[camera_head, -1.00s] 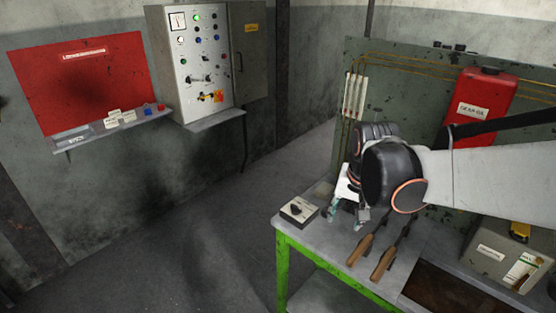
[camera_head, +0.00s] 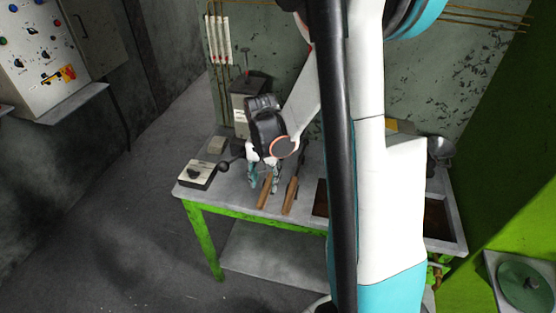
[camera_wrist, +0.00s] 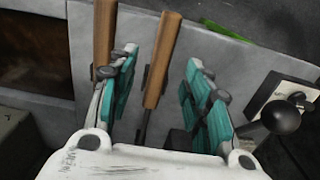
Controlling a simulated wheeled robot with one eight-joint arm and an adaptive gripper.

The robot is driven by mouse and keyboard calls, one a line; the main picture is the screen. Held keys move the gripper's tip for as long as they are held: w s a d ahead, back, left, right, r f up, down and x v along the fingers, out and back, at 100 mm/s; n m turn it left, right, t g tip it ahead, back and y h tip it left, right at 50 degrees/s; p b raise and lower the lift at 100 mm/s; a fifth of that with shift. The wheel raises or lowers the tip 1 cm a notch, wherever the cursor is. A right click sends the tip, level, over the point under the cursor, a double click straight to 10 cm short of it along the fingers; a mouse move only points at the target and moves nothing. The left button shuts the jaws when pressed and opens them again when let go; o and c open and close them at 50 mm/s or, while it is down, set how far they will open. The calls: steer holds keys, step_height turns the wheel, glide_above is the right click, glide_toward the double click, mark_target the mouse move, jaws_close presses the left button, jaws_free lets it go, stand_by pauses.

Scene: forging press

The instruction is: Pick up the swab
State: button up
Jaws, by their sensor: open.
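Two tools with wooden handles and dark shafts lie side by side on the bench; I cannot tell which is the swab, as their far ends are hidden. The left tool's handle (camera_head: 264,192) also shows in the wrist view (camera_wrist: 162,60), in line with the gap between my fingers. The right tool's handle (camera_head: 290,196) lies beside it and appears in the wrist view (camera_wrist: 104,32) just outside the left finger. My gripper (camera_head: 264,180) is open, its teal-padded fingers (camera_wrist: 162,80) pointing down over the left tool, without visible grip on it.
The grey bench top (camera_head: 232,192) has a green frame. A dark recess (camera_head: 320,200) lies right of the tools. A grey canister (camera_head: 246,95) stands behind.

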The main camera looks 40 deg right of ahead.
mark_target(265, 191)
steer(key=shift+w+f+b, duration=0.2)
steer(key=shift+f+b, duration=0.85)
steer(key=shift+f, duration=2.25)
jaws_close()
